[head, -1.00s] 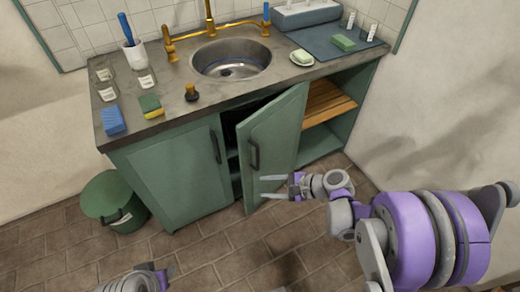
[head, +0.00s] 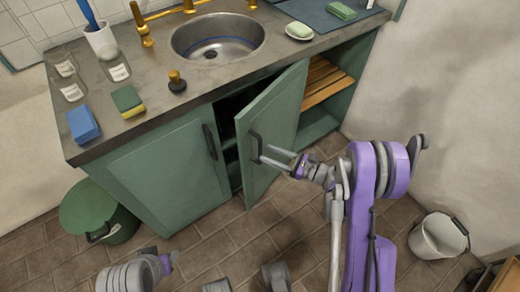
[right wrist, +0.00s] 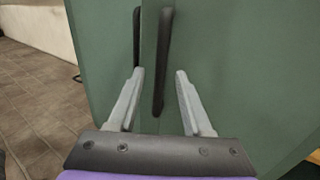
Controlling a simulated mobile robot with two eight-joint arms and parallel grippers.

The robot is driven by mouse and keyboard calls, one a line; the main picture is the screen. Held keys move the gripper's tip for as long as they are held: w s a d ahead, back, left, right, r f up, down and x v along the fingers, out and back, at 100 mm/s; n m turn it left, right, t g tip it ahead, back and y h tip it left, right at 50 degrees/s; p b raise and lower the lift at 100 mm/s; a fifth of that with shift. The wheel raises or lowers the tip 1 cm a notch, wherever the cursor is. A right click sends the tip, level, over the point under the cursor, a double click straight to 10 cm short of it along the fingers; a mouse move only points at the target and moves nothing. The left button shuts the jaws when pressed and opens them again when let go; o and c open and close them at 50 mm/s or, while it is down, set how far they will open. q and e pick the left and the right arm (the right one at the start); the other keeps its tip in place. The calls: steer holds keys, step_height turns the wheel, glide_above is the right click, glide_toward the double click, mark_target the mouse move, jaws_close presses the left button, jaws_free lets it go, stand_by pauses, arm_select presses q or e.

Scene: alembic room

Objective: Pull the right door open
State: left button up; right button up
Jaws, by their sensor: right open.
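The right door (head: 276,118) of the green sink cabinet stands partly open, swung out toward me. Its dark upright handle (head: 256,147) is near the door's free edge. My right gripper (head: 262,152) is open at that handle. In the right wrist view, the handle (right wrist: 162,62) lies between the two spread fingers (right wrist: 156,75), its lower end just between the tips; I see no finger closed on it. The left door (head: 172,172) is shut, with its own dark handle (head: 210,141). Part of my left arm shows at the bottom left, its jaws unclear.
A green bin (head: 98,212) stands left of the cabinet and a pale bucket (head: 438,238) on the floor at right. Wooden slats (head: 325,80) show inside the cabinet. Sponges, glasses and a sink (head: 217,38) are on the counter. Tiled floor in front of the door is open.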

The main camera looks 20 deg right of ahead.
mark_target(260, 162)
steer(key=shift+x, duration=2.15)
jaws_close()
